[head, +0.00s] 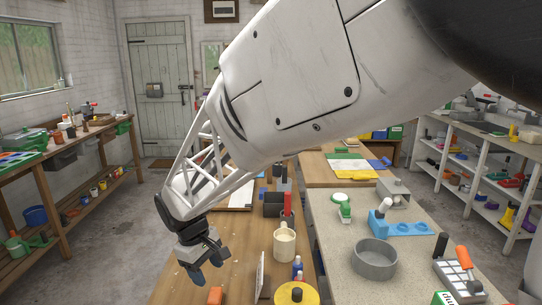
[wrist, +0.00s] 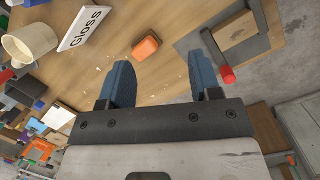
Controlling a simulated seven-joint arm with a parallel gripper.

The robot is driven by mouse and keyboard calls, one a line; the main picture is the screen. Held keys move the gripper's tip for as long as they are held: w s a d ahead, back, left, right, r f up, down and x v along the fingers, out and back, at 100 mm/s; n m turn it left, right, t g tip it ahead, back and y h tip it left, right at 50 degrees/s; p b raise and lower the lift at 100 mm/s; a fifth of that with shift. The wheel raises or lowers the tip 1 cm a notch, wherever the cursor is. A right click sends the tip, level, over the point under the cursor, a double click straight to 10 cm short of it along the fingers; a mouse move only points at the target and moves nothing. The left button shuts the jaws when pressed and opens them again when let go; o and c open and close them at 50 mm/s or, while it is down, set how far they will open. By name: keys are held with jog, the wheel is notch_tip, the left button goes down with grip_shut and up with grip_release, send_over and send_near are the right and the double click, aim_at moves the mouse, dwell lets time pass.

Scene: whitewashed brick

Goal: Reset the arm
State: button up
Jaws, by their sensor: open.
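My gripper (head: 205,272) is open and empty, above the left side of the wooden table (head: 240,250) in the head view. In the wrist view its two blue-grey fingers (wrist: 162,80) stand apart with nothing between them. An orange block (wrist: 147,47) lies on the table beyond the fingers; it also shows in the head view (head: 215,296) just right of and below the fingertips. My arm hides much of the middle of the head view.
A grey vise-like tool with a red knob (wrist: 228,75) is at the right in the wrist view. A grey round pot (head: 374,260) stands on the right-hand counter.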

jog(key=s+d+r+m+t+y, duration=0.1)
jog(key=s+d+r+m, duration=0.25)
jog(key=d, duration=0.55)
jog(key=s+d+r+m, duration=0.2)
jog(key=s+d, duration=0.2)
jog(key=d, duration=0.5)
jog(key=s+d+r+m+t+y, duration=0.1)
jog(key=s+d+r+m, duration=0.25)
jog(key=d, duration=0.45)
jog(key=s+d+m, duration=0.3)
jog(key=s+d, duration=0.4)
jog(key=s, duration=0.2)
jog(key=shift+s+d+f+t, duration=0.3)
jog(key=shift+d+f+t, duration=0.1)
